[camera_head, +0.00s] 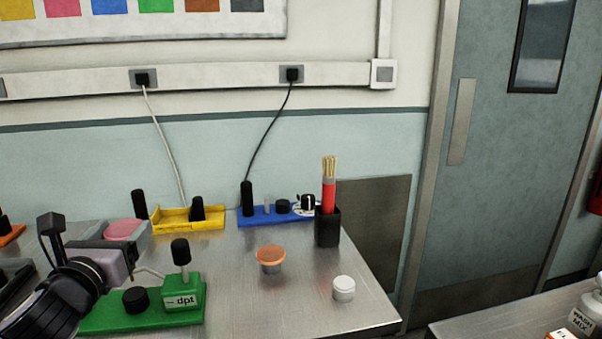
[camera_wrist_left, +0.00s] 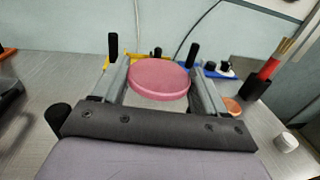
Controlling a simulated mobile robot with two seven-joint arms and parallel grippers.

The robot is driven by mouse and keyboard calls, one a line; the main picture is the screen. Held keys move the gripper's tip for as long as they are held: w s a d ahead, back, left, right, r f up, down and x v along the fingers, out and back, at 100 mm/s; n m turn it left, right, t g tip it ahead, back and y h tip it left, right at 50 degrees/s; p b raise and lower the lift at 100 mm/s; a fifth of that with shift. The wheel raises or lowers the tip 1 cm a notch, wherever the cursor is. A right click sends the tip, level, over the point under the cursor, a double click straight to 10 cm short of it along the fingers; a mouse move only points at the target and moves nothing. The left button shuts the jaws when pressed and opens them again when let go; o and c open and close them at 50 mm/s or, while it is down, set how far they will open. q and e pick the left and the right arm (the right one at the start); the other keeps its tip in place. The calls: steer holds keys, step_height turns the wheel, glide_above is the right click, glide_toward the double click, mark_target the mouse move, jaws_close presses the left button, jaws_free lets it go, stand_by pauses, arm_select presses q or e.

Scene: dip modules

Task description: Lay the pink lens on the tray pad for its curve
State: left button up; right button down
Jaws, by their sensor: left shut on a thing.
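The pink lens (camera_head: 122,230) is a round, flat disc at the left of the head view. It also shows between the fingers in the left wrist view (camera_wrist_left: 158,78). My left gripper (camera_head: 118,238) is shut on it, with one finger at each side (camera_wrist_left: 158,84). The lens appears to be held above the table, broad face up. I cannot make out a tray pad in either view. My right gripper is not in view.
A green "dpt" module (camera_head: 150,318) with black knobs stands near the gripper. Behind are a yellow module (camera_head: 170,222) and a blue module (camera_head: 262,217). An orange-topped cup (camera_head: 270,260), white jar (camera_head: 344,288) and black holder (camera_head: 328,230) stand right. The front centre table is clear.

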arm_select(q)
steer(key=s+d+f+m+h, duration=0.1)
steer(key=s+d+f+h, duration=0.1)
steer(key=s+d+f, duration=1.05)
step_height(320, 180, up, 18)
steer(key=n+y, duration=0.1)
steer(key=y, duration=0.2)
glide_above(131, 299)
steer(key=shift+a+f, duration=0.1)
step_height(131, 299, down, 16)
steer(key=b, duration=0.3)
steer(key=shift+r+b, duration=0.25)
steer(key=shift+b, duration=0.15)
steer(key=shift+h, duration=0.4)
steer(key=shift+f, duration=2.15)
steer(key=shift+f, duration=0.1)
